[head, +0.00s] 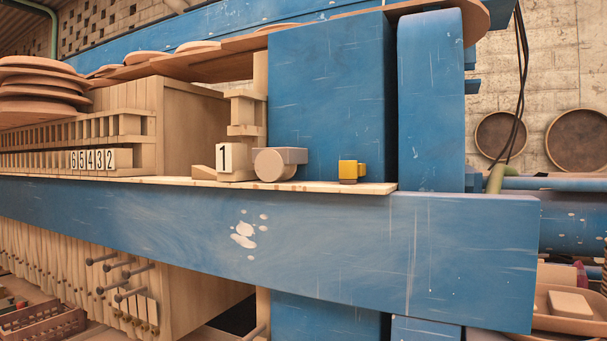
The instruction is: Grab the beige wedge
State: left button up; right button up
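On the wooden ledge (330,186) above the blue beam, a beige block marked 1 (236,163) stands beside a grey-beige piece (272,164) with a round front. A small yellow block (350,171) sits farther right on the ledge. Neither of my grippers is in view.
The long blue beam (370,245) crosses the front. Tall blue blocks (330,95) stand behind the ledge. Wooden plates numbered 6 to 2 (92,159) are at left. Grey pegs (125,275) stick out below the beam. A brown crate (45,324) is at lower left.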

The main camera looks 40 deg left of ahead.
aim_at(199, 173)
jog(key=k+j+z, duration=0.1)
jog(key=j+z, duration=0.15)
jog(key=j, duration=0.25)
jog(key=k+j+z, duration=0.25)
jog(key=j, duration=0.25)
jog(key=k+j+z, duration=0.1)
jog(key=j+z, duration=0.15)
jog(key=j, duration=0.25)
jog(key=k+j+z, duration=0.2)
jog(key=j, duration=0.25)
jog(key=k+j+z, duration=0.25)
jog(key=j, duration=0.1)
